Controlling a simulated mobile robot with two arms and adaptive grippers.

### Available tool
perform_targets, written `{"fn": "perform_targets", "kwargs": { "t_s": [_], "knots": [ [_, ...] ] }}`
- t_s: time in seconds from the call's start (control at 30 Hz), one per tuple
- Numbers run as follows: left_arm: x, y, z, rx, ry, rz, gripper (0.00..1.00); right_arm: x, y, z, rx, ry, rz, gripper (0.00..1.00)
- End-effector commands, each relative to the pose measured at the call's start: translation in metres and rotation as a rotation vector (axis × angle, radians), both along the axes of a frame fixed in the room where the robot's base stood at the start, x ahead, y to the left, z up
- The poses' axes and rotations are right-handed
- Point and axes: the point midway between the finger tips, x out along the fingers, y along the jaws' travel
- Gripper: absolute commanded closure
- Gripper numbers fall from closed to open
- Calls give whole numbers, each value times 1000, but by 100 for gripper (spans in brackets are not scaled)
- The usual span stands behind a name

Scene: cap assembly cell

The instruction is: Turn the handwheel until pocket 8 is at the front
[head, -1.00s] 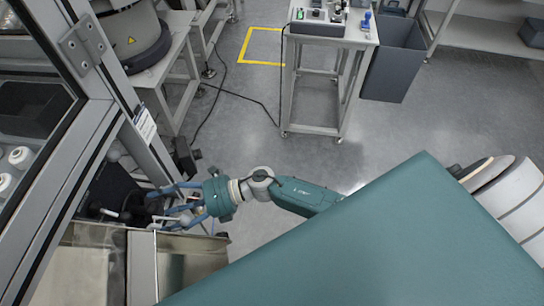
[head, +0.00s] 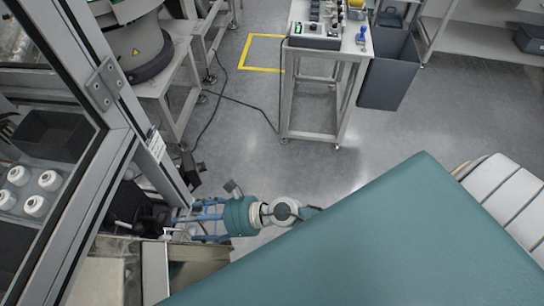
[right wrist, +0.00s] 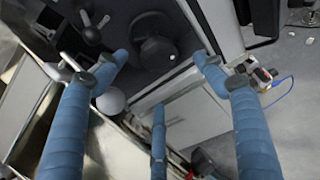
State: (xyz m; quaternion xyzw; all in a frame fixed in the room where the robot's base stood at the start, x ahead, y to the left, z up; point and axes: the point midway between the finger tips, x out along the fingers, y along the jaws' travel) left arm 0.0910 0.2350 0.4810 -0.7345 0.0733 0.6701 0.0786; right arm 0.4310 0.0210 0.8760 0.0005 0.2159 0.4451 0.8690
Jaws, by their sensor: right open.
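My right gripper (head: 196,221) has blue jointed fingers and points left at the dark mechanism (head: 135,207) beside the framed cabinet. In the right wrist view its fingers (right wrist: 158,85) are spread apart with nothing between them. A round black part (right wrist: 153,45), perhaps the handwheel or its hub, lies beyond the fingertips. A black knob (right wrist: 90,35) on a metal stem and a pale ball (right wrist: 111,101) are to its left. I cannot tell whether a finger touches any of these. No pocket number is readable. My left gripper is not in view.
A framed cabinet (head: 105,90) at left holds several white capped pieces (head: 36,206) and a black bin (head: 55,134). A metal chute or tray (head: 190,252) lies below my right gripper. A control-box table (head: 330,45) stands at the back, with open floor (head: 250,130) before it.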

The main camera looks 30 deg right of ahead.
Motion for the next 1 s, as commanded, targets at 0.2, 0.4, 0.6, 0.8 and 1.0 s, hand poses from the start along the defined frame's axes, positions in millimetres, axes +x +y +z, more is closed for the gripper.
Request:
{"fn": "perform_targets", "kwargs": {
  "t_s": [0.2, 0.4, 0.6, 0.8, 1.0],
  "knots": [
    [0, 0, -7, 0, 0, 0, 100, -18, -29, 9, 13, 19, -13, 30],
    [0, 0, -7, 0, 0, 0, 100, -1, -46, -19, 177, 223, -202, 30],
    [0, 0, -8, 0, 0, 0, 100, 10, -69, -49, 322, 400, -382, 30],
    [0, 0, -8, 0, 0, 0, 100, 15, -93, -82, 456, 561, -560, 30],
    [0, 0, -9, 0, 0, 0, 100, 15, -116, -113, 574, 696, -722, 30]
  ]
}}
